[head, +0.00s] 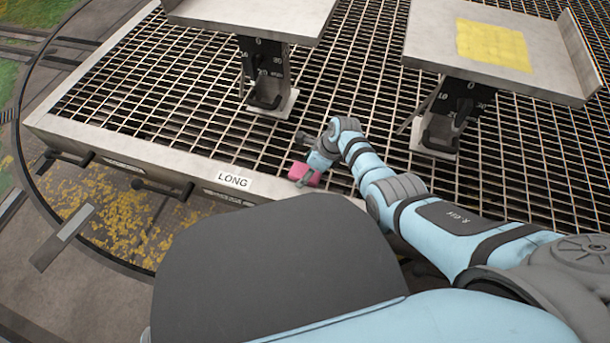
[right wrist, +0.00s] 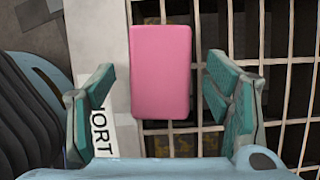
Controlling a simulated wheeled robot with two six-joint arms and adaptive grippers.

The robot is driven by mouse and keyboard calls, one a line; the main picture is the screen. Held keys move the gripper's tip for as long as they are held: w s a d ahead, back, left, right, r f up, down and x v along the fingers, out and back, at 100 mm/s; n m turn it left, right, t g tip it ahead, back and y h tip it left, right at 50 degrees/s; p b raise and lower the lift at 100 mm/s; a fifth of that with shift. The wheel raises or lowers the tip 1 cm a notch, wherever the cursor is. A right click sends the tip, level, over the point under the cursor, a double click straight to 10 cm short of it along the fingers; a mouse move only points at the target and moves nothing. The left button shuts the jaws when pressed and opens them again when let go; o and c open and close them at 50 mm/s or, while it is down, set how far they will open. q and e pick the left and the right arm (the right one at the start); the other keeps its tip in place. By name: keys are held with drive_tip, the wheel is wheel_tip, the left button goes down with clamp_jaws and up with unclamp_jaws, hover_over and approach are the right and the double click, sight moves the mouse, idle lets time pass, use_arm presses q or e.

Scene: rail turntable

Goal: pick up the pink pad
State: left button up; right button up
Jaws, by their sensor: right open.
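The pink pad (head: 303,173) is a small block at the front edge of the metal grating in the head view. In the right wrist view the pink pad (right wrist: 161,72) lies partly over the pale edge strip and partly over the grating bars. My right gripper (head: 305,177) is right at the pad. In the right wrist view the open right gripper (right wrist: 160,105) has a teal-padded finger on each side of the pad, with a gap on both sides. Its palm is below the pad in the picture. My left gripper is not in view.
The grating (head: 180,90) has a pale rim with a LONG label (head: 233,181). Two raised metal trays on posts stand behind, one (head: 255,15) at the middle and one (head: 430,45) at the right with a yellow square (head: 492,45). The grating left of the pad is clear.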

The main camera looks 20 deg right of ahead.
drive_tip(key=shift+f, duration=0.2)
idle(0.5)
drive_tip(key=c, duration=1.1)
